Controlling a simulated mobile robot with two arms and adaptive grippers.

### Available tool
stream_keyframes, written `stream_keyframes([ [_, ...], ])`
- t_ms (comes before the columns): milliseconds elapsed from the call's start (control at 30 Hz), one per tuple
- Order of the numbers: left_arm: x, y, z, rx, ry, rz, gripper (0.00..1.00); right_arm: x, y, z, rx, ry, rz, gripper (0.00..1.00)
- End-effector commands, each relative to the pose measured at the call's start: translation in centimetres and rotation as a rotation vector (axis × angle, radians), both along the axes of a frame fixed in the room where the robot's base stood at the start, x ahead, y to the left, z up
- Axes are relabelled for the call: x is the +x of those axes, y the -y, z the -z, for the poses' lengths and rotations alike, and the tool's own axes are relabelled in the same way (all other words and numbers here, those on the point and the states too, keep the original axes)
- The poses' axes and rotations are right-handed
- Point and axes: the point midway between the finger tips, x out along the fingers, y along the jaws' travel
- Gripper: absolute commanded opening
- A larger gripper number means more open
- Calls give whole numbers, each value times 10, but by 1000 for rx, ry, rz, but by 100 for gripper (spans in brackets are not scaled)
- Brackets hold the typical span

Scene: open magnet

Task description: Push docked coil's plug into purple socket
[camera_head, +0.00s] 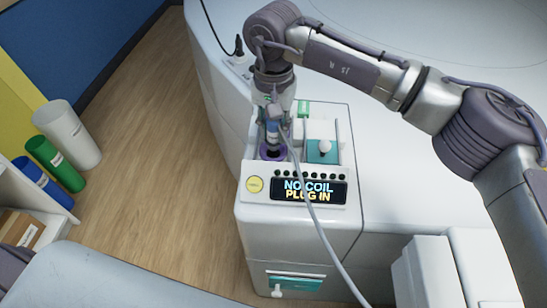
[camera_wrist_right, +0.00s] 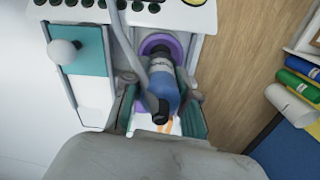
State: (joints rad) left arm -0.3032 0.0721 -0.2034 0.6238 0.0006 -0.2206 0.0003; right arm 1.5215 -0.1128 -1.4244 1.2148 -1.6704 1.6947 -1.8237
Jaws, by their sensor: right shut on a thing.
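My right gripper (camera_head: 272,118) points down over the purple socket (camera_head: 270,152) in the dock's top. It is shut on the blue plug (camera_head: 273,131), which has a pale grey cable. In the right wrist view the plug (camera_wrist_right: 162,88) sits between the fingers (camera_wrist_right: 163,105), its lower end over or within the purple ring (camera_wrist_right: 160,48). I cannot tell how deep it sits. The dock's display (camera_head: 308,190) reads "NO COIL PLUG IN". The cable (camera_head: 315,215) runs from the plug across the display and down the dock's front. My left gripper is not in view.
A teal panel with a white knob (camera_head: 324,147) stands right beside the socket. White, green and blue cylinders stand on the floor at left. The white machine body (camera_head: 400,165) fills the right.

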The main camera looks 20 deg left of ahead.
Motion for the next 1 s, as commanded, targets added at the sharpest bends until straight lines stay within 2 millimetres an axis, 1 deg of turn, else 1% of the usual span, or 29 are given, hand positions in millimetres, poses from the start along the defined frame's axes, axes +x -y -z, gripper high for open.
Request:
stream_keyframes([
  [267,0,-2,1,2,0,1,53,0,0,1,0,0,0,0],
  [733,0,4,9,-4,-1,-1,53,0,0,11,0,0,0,0],
  [1000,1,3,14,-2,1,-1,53,0,0,16,0,0,0,0],
])
